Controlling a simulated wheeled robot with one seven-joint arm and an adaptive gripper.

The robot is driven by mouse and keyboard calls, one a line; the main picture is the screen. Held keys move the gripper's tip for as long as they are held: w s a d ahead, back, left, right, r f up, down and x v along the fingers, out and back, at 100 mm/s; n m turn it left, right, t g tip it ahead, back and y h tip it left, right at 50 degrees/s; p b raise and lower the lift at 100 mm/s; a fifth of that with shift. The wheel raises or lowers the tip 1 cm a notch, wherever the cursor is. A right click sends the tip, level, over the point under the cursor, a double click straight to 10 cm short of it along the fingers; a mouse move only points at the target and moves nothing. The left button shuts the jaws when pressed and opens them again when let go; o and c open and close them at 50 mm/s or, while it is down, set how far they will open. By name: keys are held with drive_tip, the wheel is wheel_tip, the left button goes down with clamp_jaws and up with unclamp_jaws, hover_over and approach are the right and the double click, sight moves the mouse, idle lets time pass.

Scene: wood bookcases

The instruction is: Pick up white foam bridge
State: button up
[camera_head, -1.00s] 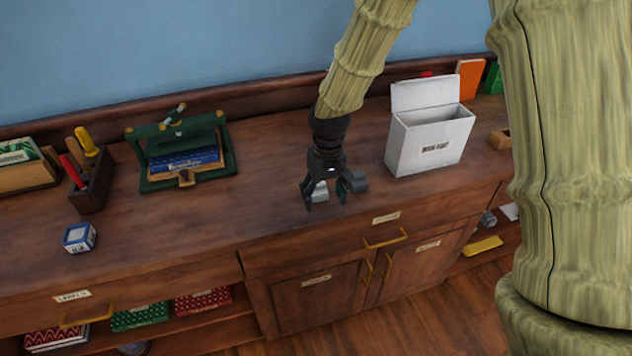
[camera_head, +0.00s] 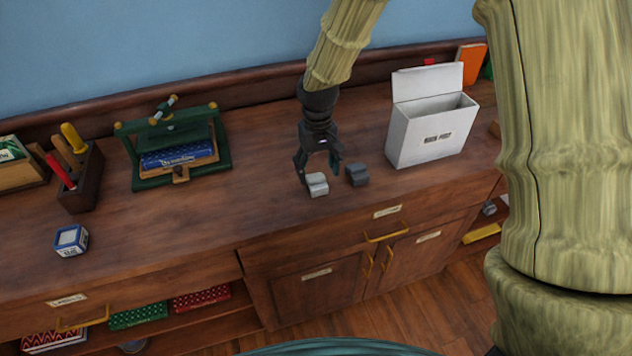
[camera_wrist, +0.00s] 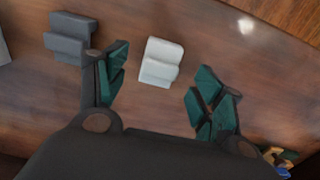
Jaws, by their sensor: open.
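The white foam bridge (camera_head: 316,185) is a small pale stepped block on the wooden counter, just below my gripper in the head view. In the wrist view the white foam bridge (camera_wrist: 160,62) lies ahead of and between the two green-padded fingers, not touching either. My gripper (camera_head: 318,172) is open and empty; its fingers also show in the wrist view (camera_wrist: 160,92). The fingertips' exact height above the counter is hard to tell.
A similar dark grey block (camera_head: 357,174) lies close to the right of the white one; in the wrist view the grey block (camera_wrist: 72,38) is beside the left finger. A white box (camera_head: 432,130) stands further right. A green press (camera_head: 175,160) stands to the left. Counter in front is clear.

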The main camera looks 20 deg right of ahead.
sight(317, 177)
drive_tip(key=shift+w+f+p, duration=0.15)
drive_tip(key=shift+f+p, duration=0.1)
drive_tip(key=shift+f, duration=1.05)
drive_tip(key=shift+w+f+p, duration=0.15)
drive_tip(key=shift+f+p, duration=0.1)
drive_tip(key=shift+f, duration=1.05)
drive_tip(key=c, duration=0.8)
